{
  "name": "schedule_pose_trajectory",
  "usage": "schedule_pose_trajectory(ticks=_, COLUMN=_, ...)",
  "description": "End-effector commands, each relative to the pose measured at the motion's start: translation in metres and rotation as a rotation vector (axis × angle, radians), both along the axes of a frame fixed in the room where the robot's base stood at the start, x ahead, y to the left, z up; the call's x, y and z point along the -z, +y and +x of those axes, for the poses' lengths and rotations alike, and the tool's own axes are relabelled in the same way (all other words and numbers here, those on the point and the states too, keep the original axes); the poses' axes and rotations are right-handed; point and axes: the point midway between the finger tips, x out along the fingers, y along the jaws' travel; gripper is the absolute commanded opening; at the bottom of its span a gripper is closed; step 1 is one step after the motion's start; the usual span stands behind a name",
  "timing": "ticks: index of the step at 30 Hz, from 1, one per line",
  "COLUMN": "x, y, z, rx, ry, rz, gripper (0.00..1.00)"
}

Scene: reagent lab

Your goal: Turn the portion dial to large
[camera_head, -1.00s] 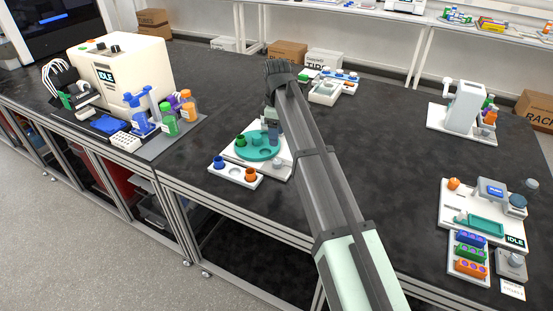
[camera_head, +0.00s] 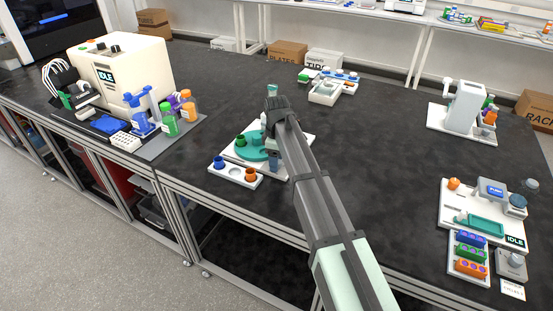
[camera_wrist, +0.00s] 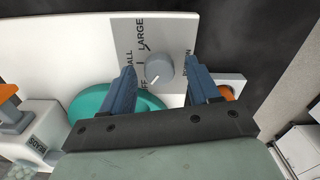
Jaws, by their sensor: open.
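The portion dial (camera_wrist: 158,68) is a round grey knob on a grey label panel (camera_wrist: 177,28) in the wrist view. Its pale mark points down-left, towards a label ending in "FF". "LARGE" is readable above it; the "SMALL" and "PORTION" words are partly hidden by my fingers. My gripper (camera_wrist: 161,66) is open, its two blue fingers on either side of the dial with gaps. I cannot tell the height of the fingertips over the panel. In the head view my gripper (camera_head: 271,132) is over the white dispenser base (camera_head: 236,150), and hides the dial.
A white rack (camera_head: 236,175) with a blue and an orange cup is in front.

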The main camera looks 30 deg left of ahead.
Motion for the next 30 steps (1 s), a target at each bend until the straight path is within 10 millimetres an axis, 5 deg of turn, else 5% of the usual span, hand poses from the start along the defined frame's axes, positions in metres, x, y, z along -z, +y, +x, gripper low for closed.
schedule_pose_trajectory(ticks=4, x=-0.0001, y=0.0000, z=0.0000, rx=0.000, ry=0.000, rz=0.000, gripper=0.61)
schedule_pose_trajectory(ticks=21, x=-0.0002, y=0.0000, z=-0.0001, rx=0.000, ry=0.001, rz=0.000, gripper=0.07)
schedule_pose_trajectory(ticks=30, x=-0.0003, y=0.0001, z=0.0000, rx=0.034, ry=0.001, rz=0.000, gripper=0.05)
